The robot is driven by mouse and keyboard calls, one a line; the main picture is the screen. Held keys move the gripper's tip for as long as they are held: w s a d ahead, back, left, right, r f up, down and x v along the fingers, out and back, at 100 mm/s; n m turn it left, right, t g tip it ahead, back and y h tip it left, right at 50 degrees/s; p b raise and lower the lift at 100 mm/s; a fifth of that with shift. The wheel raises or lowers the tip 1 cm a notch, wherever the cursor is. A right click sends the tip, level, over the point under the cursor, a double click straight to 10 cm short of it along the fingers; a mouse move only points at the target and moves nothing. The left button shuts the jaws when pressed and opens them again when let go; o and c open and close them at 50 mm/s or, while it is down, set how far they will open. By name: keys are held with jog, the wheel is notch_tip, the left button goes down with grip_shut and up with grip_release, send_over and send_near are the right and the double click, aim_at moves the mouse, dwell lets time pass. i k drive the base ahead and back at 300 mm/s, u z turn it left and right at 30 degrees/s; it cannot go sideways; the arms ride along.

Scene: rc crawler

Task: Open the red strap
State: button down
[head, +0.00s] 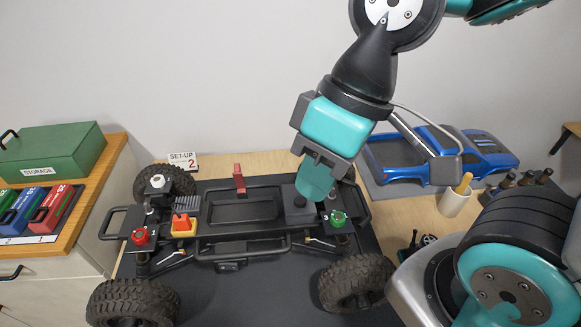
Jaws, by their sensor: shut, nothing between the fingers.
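The red strap (239,179) stands upright at the back edge of the black battery tray (240,208) on the crawler chassis. It looks like a short red tab with a wider top. My gripper (314,192) is to the right of the strap, apart from it, above the right part of the chassis near a dark box. Its teal fingers point down and are shut with nothing held. The fingers hide part of the chassis behind them. The tray's floor looks bare.
A green knob (338,218) and a red knob (140,236) sit on the chassis corners, with an orange-yellow block (183,225) at left. A blue car body (440,155) lies at right, beside a cup (454,201). A green storage box (52,152) stands at left.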

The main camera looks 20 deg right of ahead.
aim_at(237, 174)
jog(key=z, duration=0.15)
jog(key=k, duration=1.05)
jog(key=u, duration=1.2)
jog(key=i, duration=0.5)
